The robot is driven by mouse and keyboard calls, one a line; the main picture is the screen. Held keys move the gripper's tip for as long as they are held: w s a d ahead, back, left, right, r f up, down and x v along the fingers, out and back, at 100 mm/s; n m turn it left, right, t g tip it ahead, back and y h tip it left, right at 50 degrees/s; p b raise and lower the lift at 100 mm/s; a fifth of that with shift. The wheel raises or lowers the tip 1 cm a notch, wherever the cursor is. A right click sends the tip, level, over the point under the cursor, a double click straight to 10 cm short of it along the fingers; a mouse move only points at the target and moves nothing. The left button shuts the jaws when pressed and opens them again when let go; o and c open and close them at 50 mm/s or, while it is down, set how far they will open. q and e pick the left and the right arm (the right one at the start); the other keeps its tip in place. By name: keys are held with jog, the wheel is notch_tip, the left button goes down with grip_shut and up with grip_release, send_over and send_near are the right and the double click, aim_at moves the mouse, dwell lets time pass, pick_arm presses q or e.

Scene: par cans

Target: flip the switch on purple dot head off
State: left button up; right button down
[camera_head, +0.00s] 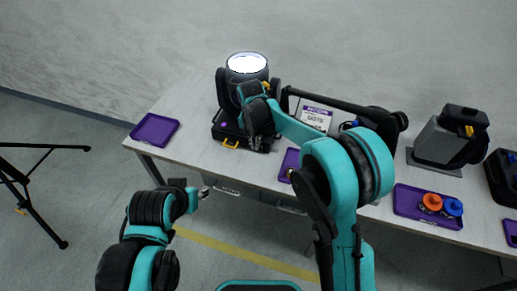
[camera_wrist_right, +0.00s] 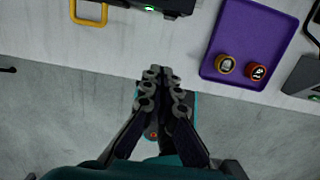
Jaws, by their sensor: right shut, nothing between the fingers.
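A round stage-light head (camera_head: 247,66) with a glowing white face stands on a black base (camera_head: 228,130) on the table. No purple dot is readable on it. In the right wrist view, the base's front edge (camera_wrist_right: 165,6) shows at the top with a small green light and a yellow handle (camera_wrist_right: 88,10). My right gripper (camera_wrist_right: 160,75) is shut and empty, its fingers in front of that edge and apart from it in the picture. In the head view my right wrist covers part of the base, and the switch cannot be made out. My left gripper (camera_head: 203,190) hangs before the table's front edge.
A purple tray (camera_wrist_right: 245,30) with two small round knobs lies right of the base. Another purple tray (camera_head: 155,129) is at the table's left end. A tray with orange and blue items (camera_head: 428,204) and a grey-black lamp (camera_head: 452,137) stand right. A black tripod (camera_head: 30,185) stands left.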

aim_at(262, 148)
jog(key=f+b, duration=0.1)
jog(key=f, duration=0.2)
jog(key=f+b, duration=0.1)
jog(key=f, duration=0.2)
jog(key=w+f+b, duration=0.1)
jog(key=f, duration=0.2)
jog(key=shift+d+f, duration=0.15)
jog(key=shift+f, duration=0.2)
jog(key=w, duration=0.2)
jog(key=w+d+b, duration=0.1)
jog(key=shift+f, duration=0.3)
jog(key=shift+w+d, duration=0.1)
jog(key=shift+w, duration=0.3)
jog(key=shift+w+d+f+t+b, duration=0.1)
jog(key=shift+w+t+b, duration=0.05)
jog(key=shift+t+b, duration=0.2)
